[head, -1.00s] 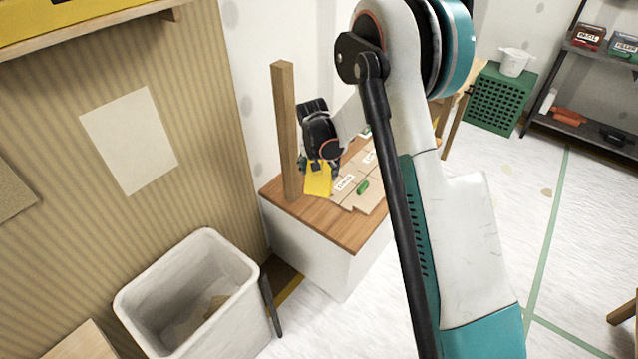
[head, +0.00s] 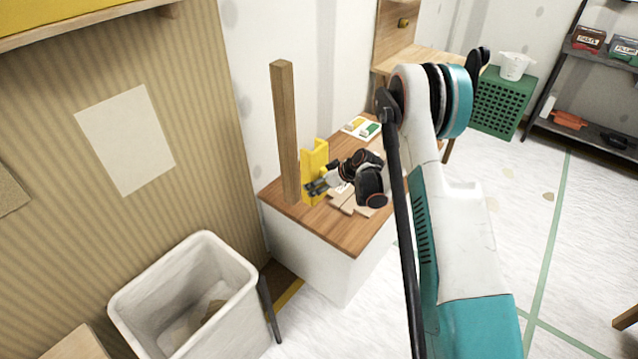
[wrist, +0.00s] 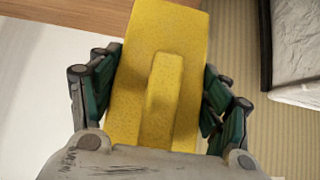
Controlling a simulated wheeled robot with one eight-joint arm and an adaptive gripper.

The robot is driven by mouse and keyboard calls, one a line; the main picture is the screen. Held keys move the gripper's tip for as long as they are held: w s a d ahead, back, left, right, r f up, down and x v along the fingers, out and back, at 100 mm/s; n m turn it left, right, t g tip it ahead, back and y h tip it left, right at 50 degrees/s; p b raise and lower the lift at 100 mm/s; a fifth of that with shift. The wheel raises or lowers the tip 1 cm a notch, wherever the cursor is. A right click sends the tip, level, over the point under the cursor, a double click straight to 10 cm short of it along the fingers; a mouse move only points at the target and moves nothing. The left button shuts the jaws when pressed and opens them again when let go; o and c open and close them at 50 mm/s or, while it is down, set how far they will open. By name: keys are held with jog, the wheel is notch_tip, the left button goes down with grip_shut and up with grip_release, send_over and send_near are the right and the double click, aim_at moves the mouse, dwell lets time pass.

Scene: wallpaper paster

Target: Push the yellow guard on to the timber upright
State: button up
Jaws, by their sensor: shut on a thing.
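The yellow guard (head: 313,160) is a channel-shaped piece standing roughly upright just right of the timber upright in the head view. The timber upright (head: 285,130) is a square wooden post rising from the wooden top of a white cabinet. My gripper (head: 318,187) is shut on the guard from its right side. In the wrist view the guard (wrist: 160,75) fills the middle, with a raised rib between my gripper's fingers (wrist: 160,100). The post is not clearly seen in the wrist view. A small gap seems to show between guard and post, but contact cannot be told.
The cabinet's wooden top (head: 335,233) holds cardboard pieces (head: 345,203) and a white card with yellow and green pieces (head: 361,128). A white bin (head: 190,300) stands front left. A corrugated wall (head: 215,130) is at the left. Open floor (head: 500,220) lies right.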

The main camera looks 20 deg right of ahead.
aim_at(294, 170)
jog(key=shift+r, duration=0.1)
dwell(0.3)
jog(key=shift+w+a, duration=0.85)
jog(key=shift+w, duration=0.3)
jog(key=shift+w+a, duration=0.85)
jog(key=shift+w, duration=0.3)
jog(key=shift+w+a, duration=0.7)
jog(key=shift+w, duration=0.3)
jog(key=shift+w+a, duration=0.7)
jog(key=shift+w, duration=0.25)
jog(key=o, duration=1.1)
jog(key=shift+o, duration=0.2)
jog(key=shift+o, duration=0.7)
jog(key=shift+s, duration=0.1)
jog(key=s+d, duration=0.4)
jog(key=s, duration=0.1)
jog(key=shift+s, duration=0.25)
